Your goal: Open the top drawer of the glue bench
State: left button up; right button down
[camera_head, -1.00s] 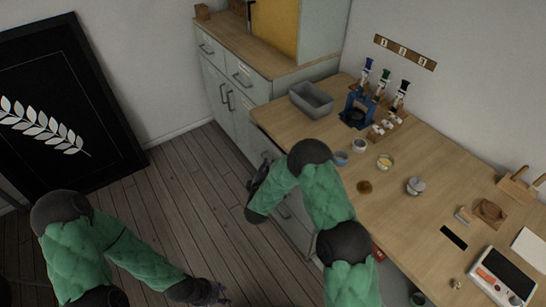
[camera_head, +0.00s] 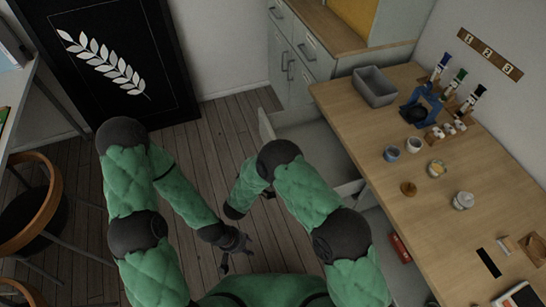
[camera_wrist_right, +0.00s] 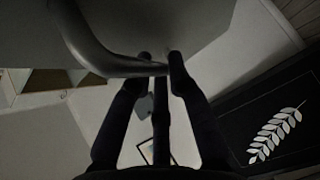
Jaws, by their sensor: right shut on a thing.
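The glue bench (camera_head: 415,205) stands at the right. Its top drawer (camera_head: 320,138) is pulled out, with its pale grey inside showing. My right arm covers much of the drawer front. In the right wrist view, my right gripper (camera_wrist_right: 163,62) is shut on the drawer's dark curved handle (camera_wrist_right: 90,48), with the pale drawer front (camera_wrist_right: 160,22) behind it. In the head view the right fingers are hidden behind my arm. My left gripper (camera_head: 237,256) is empty over the wooden floor, apart from the bench, its fingers spread.
A grey bin (camera_head: 374,88), a blue stand (camera_head: 420,108) and several small cups are on the bench top. A red item (camera_head: 400,248) shows below it. A grey cabinet (camera_head: 300,55) adjoins the bench. A chair (camera_head: 45,215) stands at left; floor between is clear.

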jog(key=shift+f, duration=0.1)
jog(key=c, duration=1.4)
grip_release()
